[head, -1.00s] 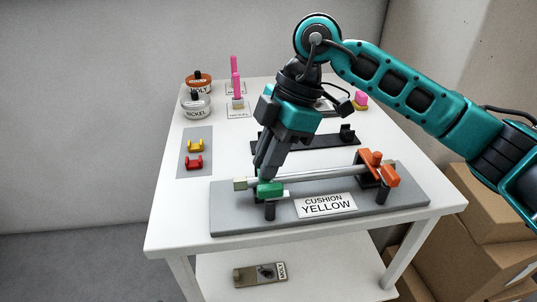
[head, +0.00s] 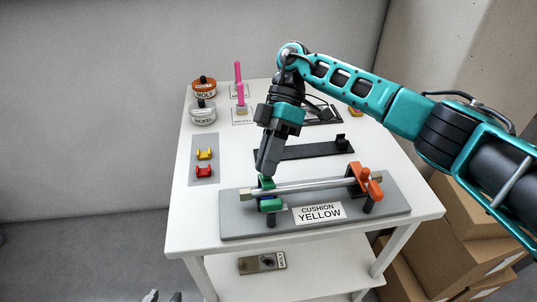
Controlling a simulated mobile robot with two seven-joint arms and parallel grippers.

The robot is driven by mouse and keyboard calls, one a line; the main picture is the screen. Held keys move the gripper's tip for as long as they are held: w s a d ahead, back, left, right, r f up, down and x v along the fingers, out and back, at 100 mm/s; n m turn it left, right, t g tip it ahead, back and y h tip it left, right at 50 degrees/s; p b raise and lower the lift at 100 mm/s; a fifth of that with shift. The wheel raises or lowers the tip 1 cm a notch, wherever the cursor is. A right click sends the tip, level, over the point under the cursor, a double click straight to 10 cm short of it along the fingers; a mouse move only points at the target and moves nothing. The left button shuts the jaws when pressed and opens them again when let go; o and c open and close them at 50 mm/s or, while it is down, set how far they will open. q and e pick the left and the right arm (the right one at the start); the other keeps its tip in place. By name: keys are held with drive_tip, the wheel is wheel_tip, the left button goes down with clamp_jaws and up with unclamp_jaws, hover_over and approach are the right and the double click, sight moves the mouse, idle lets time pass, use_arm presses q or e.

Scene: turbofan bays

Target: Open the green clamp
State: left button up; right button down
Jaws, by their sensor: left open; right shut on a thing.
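The green clamp (head: 270,205) stands at the left end of a silver tube (head: 315,184) on a grey base plate (head: 390,211). Its upper green piece is raised behind the tube, apart from the lower green piece in front. A bit of blue shows between them. My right gripper (head: 267,172) points down from above and is shut on the raised green piece, partly hiding it. The tips of my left gripper (head: 163,297) show at the bottom edge, apart and empty, well away from the clamp.
An orange clamp (head: 364,178) holds the tube's right end. A label (head: 319,213) reads "CUSHION YELLOW". A yellow cushion (head: 204,153) and red cushion (head: 204,171) lie on a grey mat at left. A black rail (head: 305,150) lies behind. Cardboard boxes (head: 475,225) stand at right.

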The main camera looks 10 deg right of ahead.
use_arm(q)
drive_tip(key=shift+r, duration=0.15)
use_arm(e)
drive_tip(key=shift+w+r+g, duration=0.1)
drive_tip(key=shift+w+g, duration=0.15)
drive_tip(key=shift+g, duration=0.15)
